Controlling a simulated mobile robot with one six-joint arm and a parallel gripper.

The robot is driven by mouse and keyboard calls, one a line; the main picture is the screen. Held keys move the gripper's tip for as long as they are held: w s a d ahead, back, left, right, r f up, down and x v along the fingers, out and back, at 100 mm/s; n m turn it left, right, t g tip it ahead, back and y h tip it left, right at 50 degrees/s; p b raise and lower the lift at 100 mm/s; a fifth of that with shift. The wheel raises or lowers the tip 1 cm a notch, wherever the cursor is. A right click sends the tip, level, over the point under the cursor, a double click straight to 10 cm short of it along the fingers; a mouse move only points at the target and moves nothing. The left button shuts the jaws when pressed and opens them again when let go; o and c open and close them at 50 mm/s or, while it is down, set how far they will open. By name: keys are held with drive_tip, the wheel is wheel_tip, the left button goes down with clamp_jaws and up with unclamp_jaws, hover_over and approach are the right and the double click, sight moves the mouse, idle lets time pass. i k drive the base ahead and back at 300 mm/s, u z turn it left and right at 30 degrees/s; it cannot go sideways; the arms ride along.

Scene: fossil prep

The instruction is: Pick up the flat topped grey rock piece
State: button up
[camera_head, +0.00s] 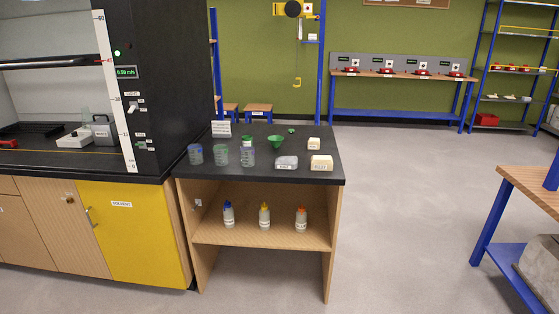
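A large grey rock-like block (541,262) is at the bottom right, on the blue lower shelf (503,266) of a wooden-topped bench. The picture's right edge cuts it off, and I cannot tell its whole shape. A small light grey piece (287,161) with a pale label on its front lies near the front edge of the black-topped bench (222,172). Its top looks fairly flat. I cannot tell which of the two is the named rock piece. My gripper is not in view.
Cream blocks (321,162) (313,144), a green funnel (276,141) and jars (247,155) (221,155) (195,153) share the black bench. Bottles (264,215) stand on its shelf. A fume hood (162,80) adjoins at left. Grey floor (405,220) is clear between the benches.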

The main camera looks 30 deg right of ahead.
sight(281, 162)
drive_tip(key=u, duration=0.1)
drive_tip(key=i, duration=0.9)
drive_tip(key=u, duration=0.35)
